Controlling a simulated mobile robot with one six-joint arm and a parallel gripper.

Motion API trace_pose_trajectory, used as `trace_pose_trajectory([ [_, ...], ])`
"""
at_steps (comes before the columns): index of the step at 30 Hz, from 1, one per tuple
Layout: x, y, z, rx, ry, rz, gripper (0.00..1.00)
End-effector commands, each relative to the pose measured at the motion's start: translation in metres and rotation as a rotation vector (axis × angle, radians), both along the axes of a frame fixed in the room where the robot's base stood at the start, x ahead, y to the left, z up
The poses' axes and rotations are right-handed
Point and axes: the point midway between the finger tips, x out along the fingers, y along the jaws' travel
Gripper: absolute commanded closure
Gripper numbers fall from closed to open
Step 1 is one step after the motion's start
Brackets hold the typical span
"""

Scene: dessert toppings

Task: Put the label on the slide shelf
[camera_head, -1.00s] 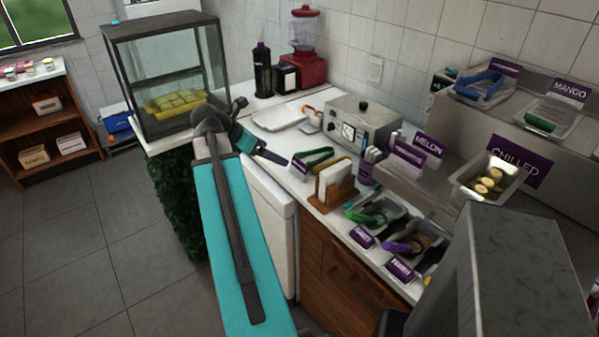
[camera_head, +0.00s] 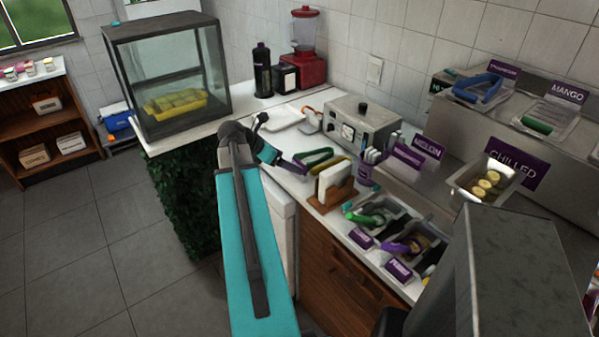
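My arm reaches over the counter, and my gripper (camera_head: 286,164) is small and dark at its far end. A small purple label (camera_head: 298,167) is at the gripper's tip, left of the green tongs; I cannot tell whether the fingers hold it or are open. Other purple labels stand on the right: MELON (camera_head: 428,146), CHILLED (camera_head: 512,170) and MANGO (camera_head: 568,92). No thing is plainly marked as the slide shelf; a stepped steel shelf (camera_head: 450,125) at the right bears labels and trays.
Green tongs (camera_head: 318,157), a napkin holder (camera_head: 333,195) and a steel appliance (camera_head: 362,125) crowd the counter. Steel bins with tongs (camera_head: 405,245) and small purple labels (camera_head: 361,238) are at the front. A glass case (camera_head: 170,75) stands at left. A white tray (camera_head: 280,118) lies behind my gripper.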

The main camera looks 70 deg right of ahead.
Motion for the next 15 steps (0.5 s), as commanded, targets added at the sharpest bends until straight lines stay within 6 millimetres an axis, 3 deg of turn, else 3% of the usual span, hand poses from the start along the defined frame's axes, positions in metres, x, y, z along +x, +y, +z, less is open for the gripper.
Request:
trace_pose_trajectory([
  [15,-0.0055,-0.0054,-0.0049,0.002,0.001,-0.002,0.12],
])
